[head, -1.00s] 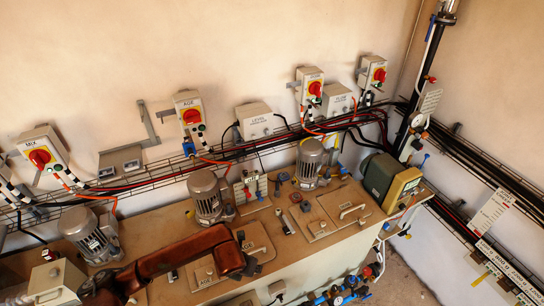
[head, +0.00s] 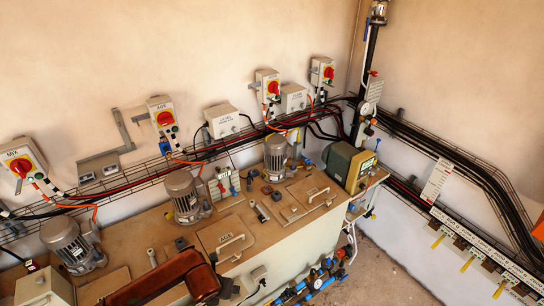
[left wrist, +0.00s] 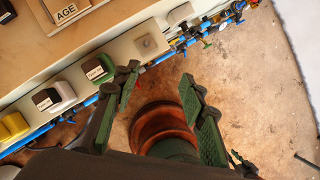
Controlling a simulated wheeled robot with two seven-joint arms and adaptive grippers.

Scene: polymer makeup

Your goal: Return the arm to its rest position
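My left arm (head: 165,280), reddish-brown, comes in from the bottom left of the head view, low in front of the tan bench. Its gripper (head: 228,290) is at the bottom, near the bench's front edge. In the left wrist view the two green-padded fingers of my left gripper (left wrist: 155,92) are spread wide with nothing between them. A round reddish-brown part, which looks like my own base, shows beyond them. My right arm and gripper do not show.
The bench (head: 150,225) carries several grey motors (head: 183,195), a green and yellow pump (head: 348,165) and hatches with handles (head: 230,242). Switch boxes (head: 162,115) hang on the wall above a cable tray. Blue pipes (head: 318,285) run below the bench front. Floor (head: 390,265) is clear at right.

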